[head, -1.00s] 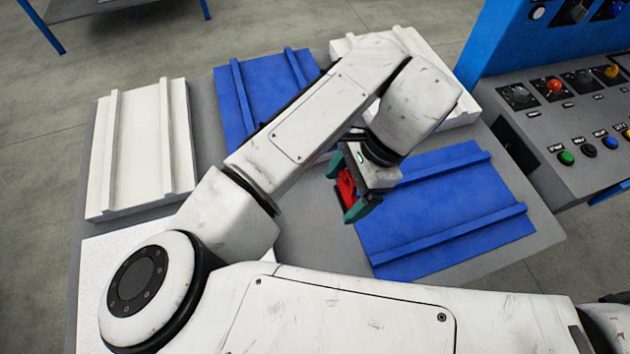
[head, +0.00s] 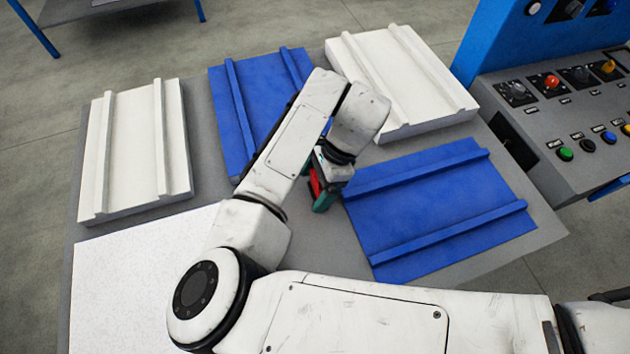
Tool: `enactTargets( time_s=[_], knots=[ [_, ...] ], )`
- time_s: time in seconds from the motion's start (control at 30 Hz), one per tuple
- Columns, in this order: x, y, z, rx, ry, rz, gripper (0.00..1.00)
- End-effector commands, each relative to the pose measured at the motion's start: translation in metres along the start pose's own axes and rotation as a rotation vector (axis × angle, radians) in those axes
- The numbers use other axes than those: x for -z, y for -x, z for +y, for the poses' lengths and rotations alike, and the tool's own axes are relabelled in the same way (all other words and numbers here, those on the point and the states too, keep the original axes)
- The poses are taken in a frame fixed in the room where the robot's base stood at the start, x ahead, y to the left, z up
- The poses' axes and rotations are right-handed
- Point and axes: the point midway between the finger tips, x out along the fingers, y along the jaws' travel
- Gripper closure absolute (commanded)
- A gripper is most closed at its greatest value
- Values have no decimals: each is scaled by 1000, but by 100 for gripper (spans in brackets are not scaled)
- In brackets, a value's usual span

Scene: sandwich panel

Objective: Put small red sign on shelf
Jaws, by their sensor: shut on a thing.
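My gripper (head: 320,185) is over the middle of the grey table, just left of the right blue panel. It is shut on the small red sign (head: 314,184). Only a small red part of the sign shows between the teal fingers; my wrist and arm hide the rest. I cannot tell whether the sign touches the table. No shelf can be clearly made out in view.
Ribbed panels lie on the grey table (head: 300,240): a white one (head: 130,160) at left, a blue one (head: 232,130) at back, a white one (head: 400,75) at back right, a blue one (head: 430,210) at right. A flat white sheet (head: 130,285) lies front left. A control console (head: 560,110) stands right.

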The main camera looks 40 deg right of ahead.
Motion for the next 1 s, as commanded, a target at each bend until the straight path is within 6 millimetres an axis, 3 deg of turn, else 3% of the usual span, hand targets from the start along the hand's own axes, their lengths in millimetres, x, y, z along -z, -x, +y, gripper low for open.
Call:
enactTargets(
  time_s=[0.3, 0.33, 0.43, 0.77, 1.0],
  knots=[
    [1, -3, 0, 0, 1, 0, 44],
    [1, -2, 0, 1, 1, 0, 10],
    [1, -2, 0, 0, 1, 0, 1],
    [-1, 3, 0, 2, 1, -1, 0],
    [0, 40, -1, 5, -2, 0, 0]
  ],
)
